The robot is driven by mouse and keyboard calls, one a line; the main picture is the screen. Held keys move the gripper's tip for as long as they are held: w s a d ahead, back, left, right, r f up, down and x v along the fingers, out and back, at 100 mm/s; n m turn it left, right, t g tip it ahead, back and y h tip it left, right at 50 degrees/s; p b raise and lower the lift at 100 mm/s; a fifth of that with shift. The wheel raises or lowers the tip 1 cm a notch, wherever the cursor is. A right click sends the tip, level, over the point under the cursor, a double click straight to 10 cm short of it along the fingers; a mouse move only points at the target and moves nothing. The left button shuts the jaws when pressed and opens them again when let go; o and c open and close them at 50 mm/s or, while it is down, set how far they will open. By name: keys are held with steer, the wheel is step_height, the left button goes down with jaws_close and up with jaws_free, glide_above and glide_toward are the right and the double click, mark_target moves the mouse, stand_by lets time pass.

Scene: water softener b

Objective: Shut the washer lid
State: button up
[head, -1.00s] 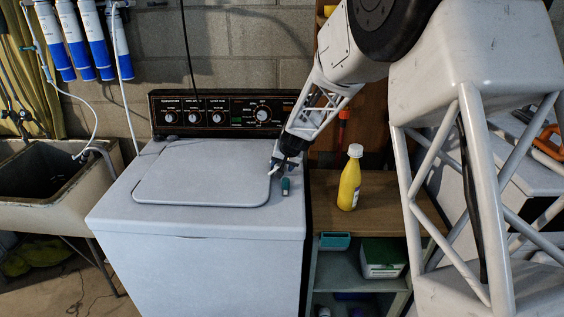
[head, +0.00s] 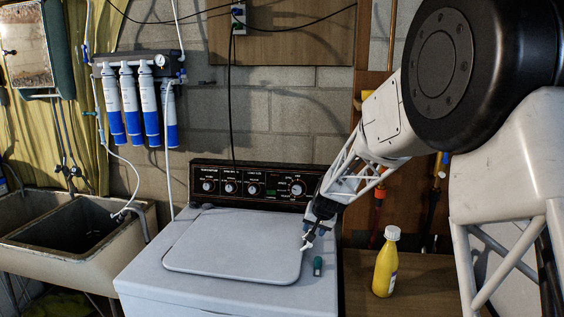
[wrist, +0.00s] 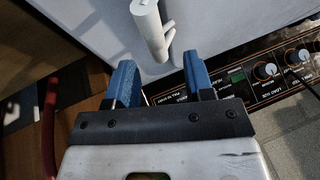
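The washer (head: 180,293) has a grey-white lid (head: 235,245) that lies flat on its top. A narrow dark line shows along the lid's front edge. My gripper (head: 312,238) is low over the lid's right rear corner. In the wrist view its two blue fingers (wrist: 158,85) stand apart, with a small pale forked piece (wrist: 150,30) just beyond the gap. I cannot tell whether that piece touches the fingers. The washer's pale surface (wrist: 235,22) lies beyond the fingertips.
A small teal object (head: 318,265) lies on the washer top, right of the lid. A yellow bottle (head: 386,265) stands on the wooden shelf at right. The control panel (head: 250,187) rises behind the lid. A sink (head: 95,262) is at left.

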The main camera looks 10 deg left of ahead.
steer(key=a+r, duration=0.5)
steer(key=r, duration=0.6)
steer(key=a+r, duration=0.6)
steer(key=r, duration=0.6)
steer(key=s+d+h, duration=0.2)
steer(key=s+d, duration=1.9)
steer(key=s, duration=0.2)
steer(key=s+d+f, duration=0.3)
steer(key=s+d, duration=0.1)
steer(key=s, duration=0.5)
steer(key=s+d+f+g+h, duration=0.1)
steer(key=s+d+f, duration=0.3)
steer(key=s, duration=0.6)
steer(key=s+d+f+g, duration=0.1)
steer(key=s+d+f, duration=0.3)
steer(key=s, duration=0.6)
steer(key=shift+s+f, duration=0.15)
